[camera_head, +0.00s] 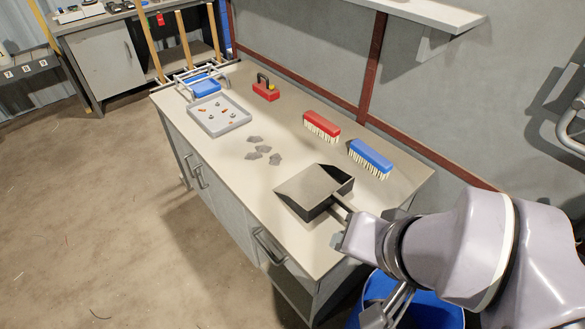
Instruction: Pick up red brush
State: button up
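The red brush (322,123) lies on the workbench (300,155) near the wall. It has a red back on top and pale bristles facing down and toward the front. My gripper (385,316) is low at the right, beside the bench's near right corner, well apart from the red brush. Only part of its grey metal shows at the bottom edge of the picture. I cannot tell whether its fingers are open or shut. Nothing covers the red brush.
A blue brush (370,157) lies right of the red one. A black dustpan (315,191), grey scraps (262,149), a grey tray (219,116) and a red magnet-like tool (265,90) are on the bench. A blue bin (435,308) stands below my arm. A shelf (430,12) overhangs behind.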

aim_at(327, 129)
jog(key=i+j+z, duration=0.25)
jog(key=i+j, duration=0.15)
jog(key=j, duration=0.25)
jog(key=i+j+z, duration=0.15)
jog(key=j, duration=0.2)
jog(key=i+j+z, duration=0.15)
jog(key=j, duration=0.2)
jog(key=i+j+z, duration=0.1)
jog(key=j, duration=0.3)
jog(key=i+j+z, duration=0.15)
jog(key=j, duration=0.2)
jog(key=i+j+z, duration=0.15)
jog(key=j, duration=0.3)
